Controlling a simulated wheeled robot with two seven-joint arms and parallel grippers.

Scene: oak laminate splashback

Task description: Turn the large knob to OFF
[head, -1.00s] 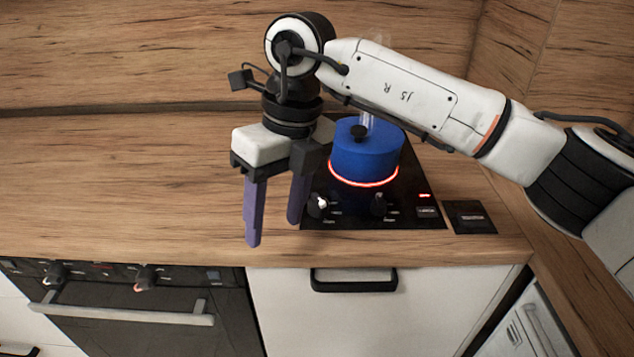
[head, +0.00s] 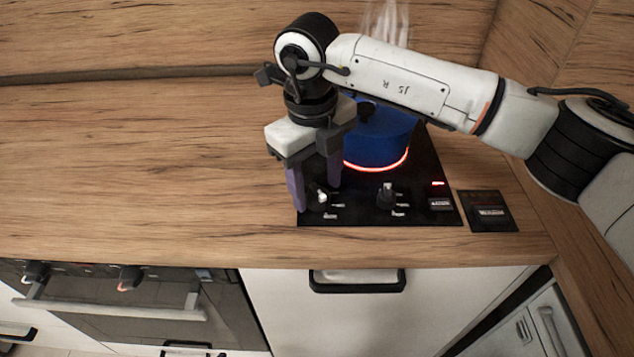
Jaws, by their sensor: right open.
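A black cooktop (head: 425,207) is set in the wooden counter with two dark knobs on its front part. The right knob (head: 387,193) looks the larger of the two and stands clear of my gripper. The left knob (head: 320,197) has a pale mark and is partly hidden by a finger. My right gripper (head: 317,197) is open, with purple fingers pointing down. In the picture its fingertips lie on either side of the left knob; I cannot tell whether they touch it. The knob labels are too small to read. My left gripper is out of view.
A blue pot (head: 378,142) stands on a glowing red ring behind the knobs, with steam above it. A dark labelled plate (head: 488,211) lies right of the cooktop. The counter (head: 150,180) is clear on the left. An oven (head: 120,300) is below.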

